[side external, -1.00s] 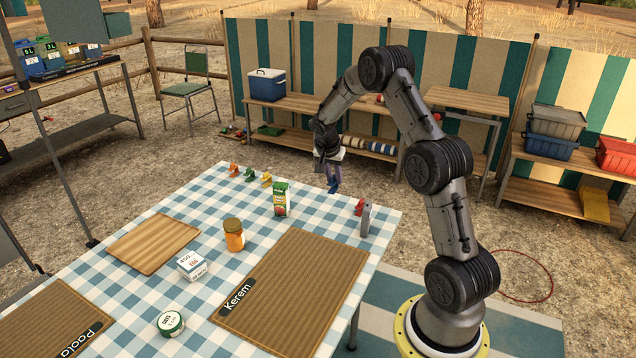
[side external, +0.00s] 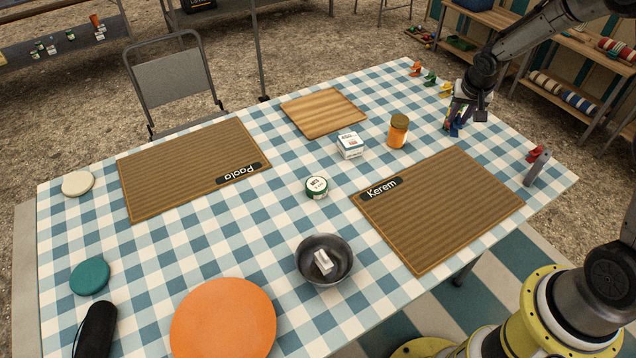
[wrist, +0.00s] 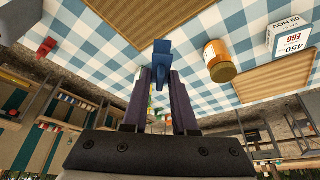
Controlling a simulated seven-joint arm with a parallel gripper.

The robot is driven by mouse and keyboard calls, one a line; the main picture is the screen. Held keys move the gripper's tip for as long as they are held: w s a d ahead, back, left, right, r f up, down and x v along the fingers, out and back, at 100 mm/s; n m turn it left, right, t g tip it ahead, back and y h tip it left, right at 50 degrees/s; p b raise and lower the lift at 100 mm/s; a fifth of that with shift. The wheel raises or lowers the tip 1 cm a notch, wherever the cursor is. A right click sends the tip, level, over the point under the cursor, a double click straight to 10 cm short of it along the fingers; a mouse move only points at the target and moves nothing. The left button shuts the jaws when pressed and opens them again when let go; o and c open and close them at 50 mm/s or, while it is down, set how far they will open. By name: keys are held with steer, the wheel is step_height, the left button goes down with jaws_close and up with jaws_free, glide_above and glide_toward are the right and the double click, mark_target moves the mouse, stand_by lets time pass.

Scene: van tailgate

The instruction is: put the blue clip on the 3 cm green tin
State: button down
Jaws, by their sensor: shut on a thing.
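The blue clip (side external: 456,129) is between the fingertips of my gripper (side external: 462,112), over the far right part of the checked table. The wrist view also shows the blue clip (wrist: 161,56) pinched at the tips of my gripper (wrist: 161,74), which is shut on it. The clip appears raised off the cloth, though its exact height is hard to tell. The small round tin (side external: 317,187), with green sides and a white-and-green top, stands on the cloth near the table's middle, left of Kerem's mat and well away from my gripper.
An orange jar (side external: 398,131) and a white box (side external: 350,145) stand between clip and tin. A green carton (side external: 446,117) is partly hidden beside my gripper. A red clip (side external: 537,153) and grey upright piece (side external: 535,174) are at right. A metal bowl (side external: 324,259) stands in front.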

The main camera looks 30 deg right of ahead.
steer(key=s+a+r+n+t+y, duration=0.2)
steer(key=a+n, duration=0.7)
steer(key=a, duration=2.2)
steer(key=g+y, duration=0.1)
glide_above(315, 182)
steer(key=f, duration=0.8)
steer(key=shift+s+f, duration=0.1)
steer(key=shift+s, duration=0.15)
steer(key=shift+w+f, duration=0.15)
steer(key=shift+f, duration=1.65)
steer(key=shift+f, duration=0.1)
steer(key=c, duration=0.7)
jaws_free()
